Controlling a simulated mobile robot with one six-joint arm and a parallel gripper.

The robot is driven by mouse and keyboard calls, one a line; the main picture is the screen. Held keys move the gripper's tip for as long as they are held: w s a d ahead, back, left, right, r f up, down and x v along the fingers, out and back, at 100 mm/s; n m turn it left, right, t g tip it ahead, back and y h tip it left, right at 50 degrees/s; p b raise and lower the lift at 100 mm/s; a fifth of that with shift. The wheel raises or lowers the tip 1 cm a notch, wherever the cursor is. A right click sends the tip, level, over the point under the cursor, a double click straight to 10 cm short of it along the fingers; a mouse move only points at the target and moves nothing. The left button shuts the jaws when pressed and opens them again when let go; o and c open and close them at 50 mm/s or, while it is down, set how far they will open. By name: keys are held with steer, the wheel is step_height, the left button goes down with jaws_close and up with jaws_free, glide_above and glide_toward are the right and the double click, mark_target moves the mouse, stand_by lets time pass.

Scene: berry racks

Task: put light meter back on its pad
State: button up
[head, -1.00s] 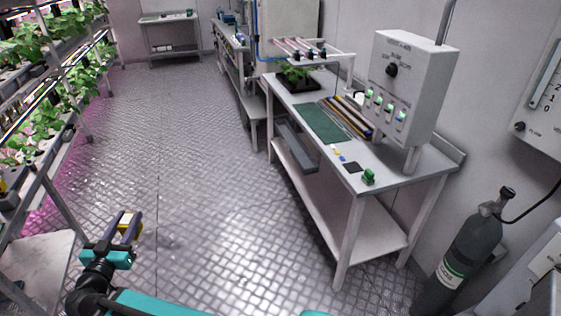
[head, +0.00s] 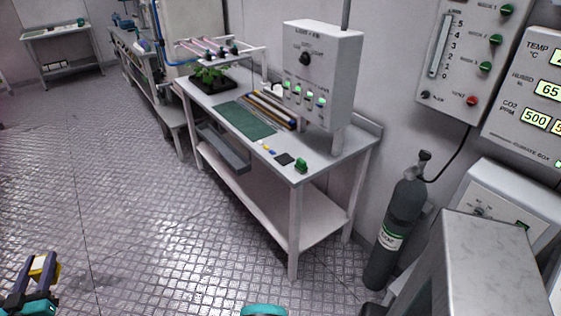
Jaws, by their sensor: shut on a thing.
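My gripper (head: 43,268) is at the lower left of the head view, over the floor and well away from the bench. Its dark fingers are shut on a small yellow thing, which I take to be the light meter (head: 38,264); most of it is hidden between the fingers. A small dark square pad (head: 284,159) lies bare on the near end of the grey bench top (head: 325,155). Whether it is the meter's own pad I cannot tell.
A green object (head: 301,165) sits right beside the dark square. A green mat (head: 248,120), rods and a plant tray (head: 207,84) stand farther along, with a control box (head: 320,75) behind. A gas cylinder (head: 400,225) stands right of the bench. The floor in front is clear.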

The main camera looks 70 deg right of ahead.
steer(key=s+d+m+g+h+b, duration=0.1)
steer(key=d+m+g, duration=0.15)
steer(key=d, duration=0.95)
steer(key=s+d+f+m+g+h+b, duration=0.15)
steer(key=d+g, duration=0.25)
steer(key=d, duration=0.8)
steer(key=s+d+m+g+h+b, duration=0.2)
steer(key=d+m+g, duration=0.15)
steer(key=d, duration=0.75)
steer(key=s+d+m+g+y+b, duration=0.1)
steer(key=s+d+m+g, duration=0.2)
steer(key=s+d, duration=0.9)
steer(key=s+d+m+g+y+b, duration=0.2)
steer(key=s+d+g, duration=0.6)
steer(key=s+d, duration=0.5)
steer(key=shift+d+m, duration=0.85)
steer(key=shift+d, duration=1.9)
steer(key=shift+f, duration=0.1)
steer(key=shift+w+d+f+p+x, duration=0.25)
steer(key=shift+p+x, duration=0.4)
steer(key=shift+x, duration=1.75)
steer(key=shift+w+d+f+p+x, duration=0.1)
steer(key=shift+w+f+p+x, duration=0.4)
steer(key=shift+x, duration=1.95)
steer(key=shift+w+d+f+p+x, duration=0.15)
steer(key=shift+p+x, duration=0.65)
steer(key=shift+x, duration=1.6)
steer(key=shift+s, duration=0.1)
